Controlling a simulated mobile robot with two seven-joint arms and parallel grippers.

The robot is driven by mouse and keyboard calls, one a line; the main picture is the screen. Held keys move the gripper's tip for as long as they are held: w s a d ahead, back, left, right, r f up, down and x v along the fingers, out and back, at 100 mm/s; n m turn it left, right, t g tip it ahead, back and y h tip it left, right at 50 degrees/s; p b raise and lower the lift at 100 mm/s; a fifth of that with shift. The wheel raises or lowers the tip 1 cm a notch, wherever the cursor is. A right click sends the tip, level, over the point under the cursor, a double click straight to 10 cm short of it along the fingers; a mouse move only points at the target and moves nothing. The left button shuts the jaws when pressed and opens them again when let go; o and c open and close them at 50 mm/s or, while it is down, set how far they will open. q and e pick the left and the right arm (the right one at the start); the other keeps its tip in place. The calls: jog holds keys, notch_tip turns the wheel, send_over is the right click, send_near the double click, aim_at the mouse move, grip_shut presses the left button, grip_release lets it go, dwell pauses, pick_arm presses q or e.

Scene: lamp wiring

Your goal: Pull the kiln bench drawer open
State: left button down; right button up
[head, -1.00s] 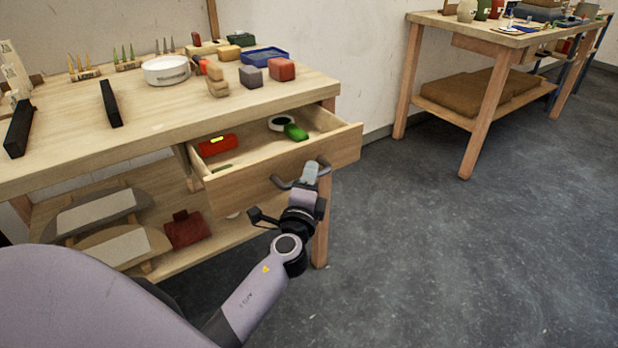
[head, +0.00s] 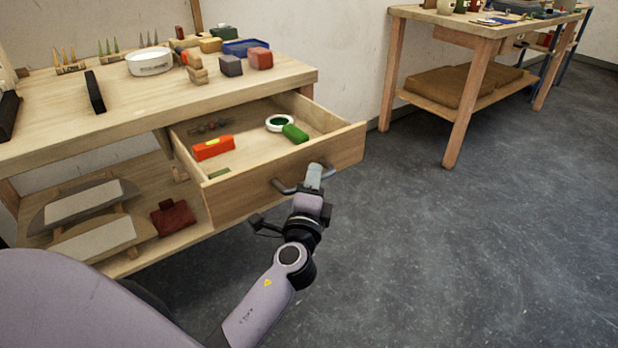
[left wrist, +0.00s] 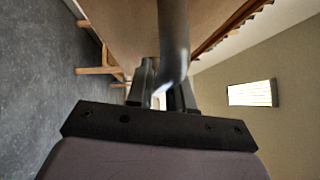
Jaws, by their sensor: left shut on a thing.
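The kiln bench drawer (head: 240,190) stands well open from the wooden bench (head: 90,118). Its dark bar handle (head: 284,187) is on the drawer front. My left gripper (head: 316,176) is shut on the handle, near its right end. In the left wrist view the handle (left wrist: 173,45) runs down between the fingers of my left gripper (left wrist: 161,92). Inside the drawer lie an orange-red box (head: 213,147), a green block (head: 295,133), a white ring-shaped thing (head: 279,123) and some small dark items at the back. My right gripper is not in view.
On the bench top are a white bowl (head: 149,62), a blue tray (head: 245,47), coloured blocks and dark bars. The lower shelf holds rounded boards and a dark red item (head: 173,217). Another table (head: 480,25) stands at the right. Grey floor is clear between.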

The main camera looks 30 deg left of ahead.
pick_arm(q)
jog(key=shift+s+d, duration=0.1)
jog(key=shift+d, duration=0.1)
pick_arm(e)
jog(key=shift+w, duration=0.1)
pick_arm(q)
jog(key=c, duration=1.1)
grip_release()
jog(key=shift+s, duration=0.1)
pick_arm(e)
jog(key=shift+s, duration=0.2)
